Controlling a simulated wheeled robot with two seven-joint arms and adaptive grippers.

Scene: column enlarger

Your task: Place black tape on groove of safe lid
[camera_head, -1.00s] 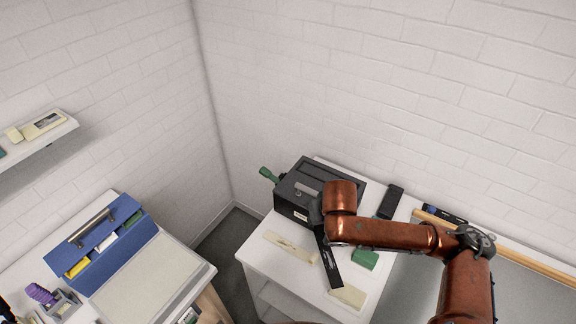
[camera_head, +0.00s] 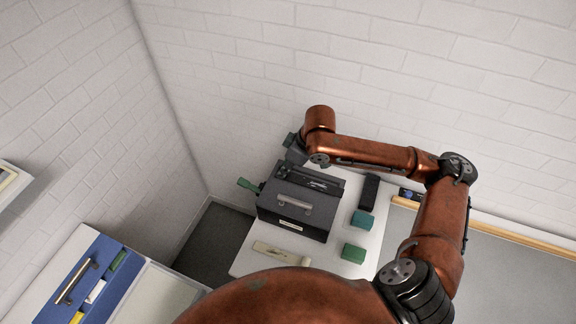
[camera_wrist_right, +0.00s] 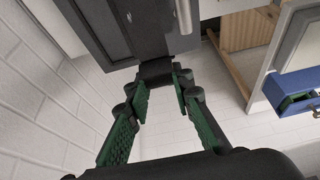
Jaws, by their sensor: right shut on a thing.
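The black safe (camera_head: 295,220) stands on the white table, with a metal handle on its front slope; its dark body also shows in the wrist view (camera_wrist_right: 92,28). The black tape (camera_head: 312,179) is a long dark strip over the top of the safe's lid. In the wrist view the tape (camera_wrist_right: 157,71) runs from my fingertips up to the safe. My right gripper (camera_wrist_right: 160,85) is shut on its near end; in the head view the gripper (camera_head: 296,152) is behind the safe, partly hidden by my wrist. I cannot tell whether the tape is seated in the groove. My left gripper is not in view.
A green handle-like part (camera_head: 247,185) sticks out left of the safe. A teal block (camera_head: 362,222), a green block (camera_head: 353,252), a dark slab (camera_head: 370,190) and a cream piece (camera_head: 280,253) lie on the table (camera_head: 335,262).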

